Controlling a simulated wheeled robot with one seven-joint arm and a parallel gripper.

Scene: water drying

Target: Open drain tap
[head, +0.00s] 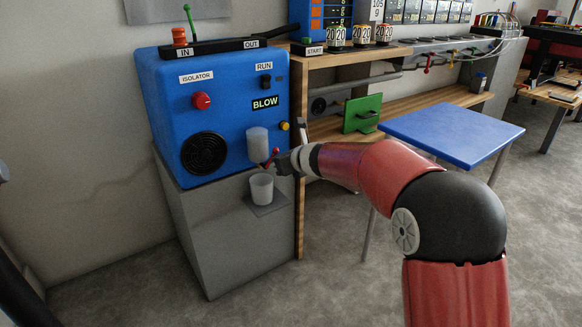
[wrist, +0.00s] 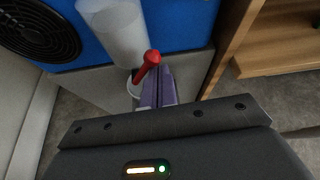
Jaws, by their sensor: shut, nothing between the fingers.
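The drain tap is a small red lever (head: 275,151) below the clear bowl (head: 257,144) on the front of the blue machine (head: 225,120). In the wrist view the red lever (wrist: 147,66) has a round knob and stands slanted, right beside the purple fingertips. My gripper (head: 270,166) is at the tap, reaching in from the right. In the wrist view its fingers (wrist: 158,76) are together with nothing between them. They look close to or touching the lever's right side; I cannot tell which. The tap's body is mostly hidden.
A white cup (head: 262,189) stands on a small grey shelf (head: 268,207) below the bowl. A wooden bench post (head: 299,190) is close on the right. A blue-topped table (head: 450,133) stands further right. The floor in front is clear.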

